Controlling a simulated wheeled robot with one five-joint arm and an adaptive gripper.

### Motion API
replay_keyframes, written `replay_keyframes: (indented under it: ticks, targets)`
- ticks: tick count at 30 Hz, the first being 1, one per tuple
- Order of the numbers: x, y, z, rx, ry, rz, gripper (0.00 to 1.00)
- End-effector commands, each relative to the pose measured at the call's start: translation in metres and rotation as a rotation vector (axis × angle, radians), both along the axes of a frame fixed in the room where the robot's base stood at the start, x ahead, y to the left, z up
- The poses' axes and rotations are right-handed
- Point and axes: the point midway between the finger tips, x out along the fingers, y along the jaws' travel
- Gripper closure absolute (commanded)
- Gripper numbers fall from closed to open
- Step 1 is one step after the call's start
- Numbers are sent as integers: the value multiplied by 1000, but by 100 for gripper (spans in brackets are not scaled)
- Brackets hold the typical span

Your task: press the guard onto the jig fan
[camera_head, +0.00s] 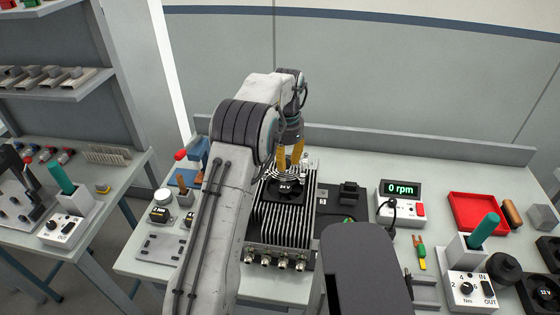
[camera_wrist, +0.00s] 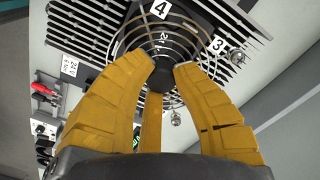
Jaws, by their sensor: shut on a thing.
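My gripper (camera_head: 291,163) points down over the finned heat sink (camera_head: 268,222). Its yellow fingers (camera_wrist: 162,72) are shut on the dark round hub of the wire guard (camera_wrist: 126,42), whose concentric rings spread out beyond the fingertips. Behind the rings is the black square fan (camera_wrist: 196,20), with white corner labels 4 and 3 showing. In the head view the fan (camera_head: 285,190) carries a 24 V label and sits on top of the heat sink. The guard lies over the fan; I cannot tell whether it touches or is seated. The fingers hide its near side.
A meter (camera_head: 400,203) reading 0 rpm stands right of the heat sink. Further right are a red tray (camera_head: 477,210) and a green-handled driver in a stand (camera_head: 466,250). A grey plate (camera_head: 160,247) lies at left. My arm hides part of the bench.

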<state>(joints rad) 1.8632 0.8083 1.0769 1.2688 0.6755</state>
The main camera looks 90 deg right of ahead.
Motion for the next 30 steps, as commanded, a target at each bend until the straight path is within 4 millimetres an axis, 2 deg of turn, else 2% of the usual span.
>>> replay_keyframes:
  ticks: [16, 30]
  targets:
    - [1, 1, 2, 3, -1, 1, 100]
    - [1, 1, -31, 3, -1, 1, 100]
